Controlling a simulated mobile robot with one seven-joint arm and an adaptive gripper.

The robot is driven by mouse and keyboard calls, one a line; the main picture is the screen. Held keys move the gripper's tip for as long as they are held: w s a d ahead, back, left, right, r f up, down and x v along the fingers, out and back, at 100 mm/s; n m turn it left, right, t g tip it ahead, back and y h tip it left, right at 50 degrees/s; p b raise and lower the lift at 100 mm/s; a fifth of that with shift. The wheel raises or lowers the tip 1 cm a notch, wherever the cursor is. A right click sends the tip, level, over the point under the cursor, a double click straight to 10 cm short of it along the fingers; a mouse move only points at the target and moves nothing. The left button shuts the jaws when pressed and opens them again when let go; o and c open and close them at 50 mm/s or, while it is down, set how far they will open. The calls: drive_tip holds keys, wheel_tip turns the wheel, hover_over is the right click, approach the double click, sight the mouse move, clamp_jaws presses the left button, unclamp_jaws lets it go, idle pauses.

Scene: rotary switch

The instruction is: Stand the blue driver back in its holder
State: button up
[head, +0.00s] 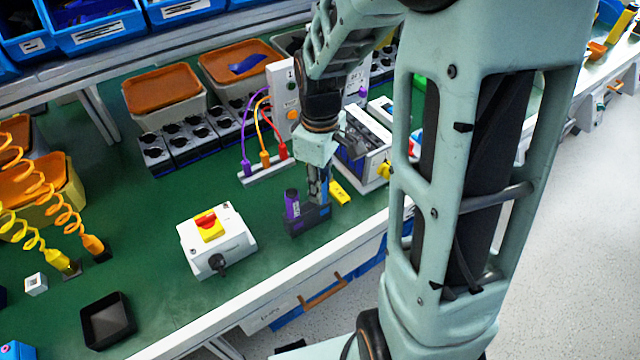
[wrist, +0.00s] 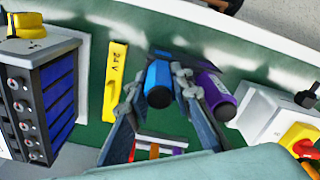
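The blue driver (wrist: 158,80) is upright between the fingers of my gripper (wrist: 157,88). In the wrist view the fingers are apart, with a narrow gap showing beside the blue handle. In the head view my gripper (head: 318,190) points down over the right part of the dark holder (head: 306,222), near the bench's front edge. The purple driver (head: 292,204) stands in the holder's left part, and it also shows right of my gripper in the wrist view (wrist: 214,88). The blue driver's lower end is hidden, so I cannot tell how it sits in the holder.
A switch box (head: 216,240) with a red and yellow knob stands left of the holder. A yellow label (head: 339,193) lies to its right. A cable strip (head: 263,172) and a grey unit (head: 362,150) stand behind. A black tray (head: 108,320) lies front left.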

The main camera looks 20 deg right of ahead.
drive_tip(key=o, duration=0.4)
drive_tip(key=shift+o, duration=0.2)
